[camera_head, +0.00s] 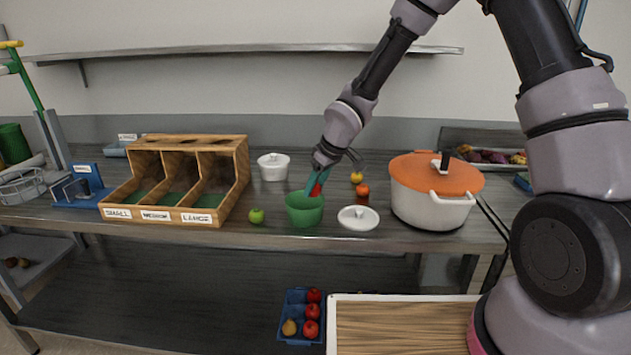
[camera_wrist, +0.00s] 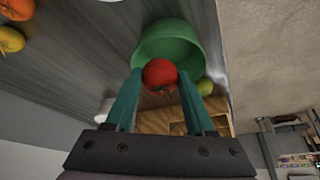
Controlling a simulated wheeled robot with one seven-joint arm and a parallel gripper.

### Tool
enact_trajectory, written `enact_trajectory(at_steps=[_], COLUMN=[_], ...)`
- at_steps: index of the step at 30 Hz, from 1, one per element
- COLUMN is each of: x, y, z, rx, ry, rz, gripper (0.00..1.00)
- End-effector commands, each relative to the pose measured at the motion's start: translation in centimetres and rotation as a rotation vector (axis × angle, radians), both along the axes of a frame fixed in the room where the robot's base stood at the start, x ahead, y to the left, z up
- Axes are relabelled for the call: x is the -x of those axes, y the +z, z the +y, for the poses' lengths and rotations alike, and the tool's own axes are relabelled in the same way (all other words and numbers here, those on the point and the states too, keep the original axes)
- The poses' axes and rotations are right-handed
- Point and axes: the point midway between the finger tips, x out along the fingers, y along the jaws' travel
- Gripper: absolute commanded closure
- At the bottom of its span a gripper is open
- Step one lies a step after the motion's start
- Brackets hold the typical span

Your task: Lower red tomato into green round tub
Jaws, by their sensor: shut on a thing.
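The green round tub (camera_head: 304,213) stands on the table between the green apple and the white lid. My gripper (camera_head: 315,187) is over the tub's opening and shut on the red tomato (camera_head: 316,189). In the wrist view the tomato (camera_wrist: 160,73) sits between the teal fingertips (camera_wrist: 160,76), in front of the tub's open mouth (camera_wrist: 172,37). I cannot tell how far the tomato is below the rim.
A white lid (camera_head: 358,217) lies right of the tub, and a large pot with orange lid (camera_head: 433,175) stands beyond it. A green apple (camera_head: 256,215) and a wooden sorter (camera_head: 180,180) are to the left.

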Motion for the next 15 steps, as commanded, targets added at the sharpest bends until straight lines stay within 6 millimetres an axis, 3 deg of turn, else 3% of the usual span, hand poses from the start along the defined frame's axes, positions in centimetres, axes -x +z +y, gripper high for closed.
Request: enact_trajectory(at_steps=[15], x=[0.0], y=[-2.4], z=[0.0], rx=[0.000], ry=[0.001], rz=[0.000], gripper=[0.99])
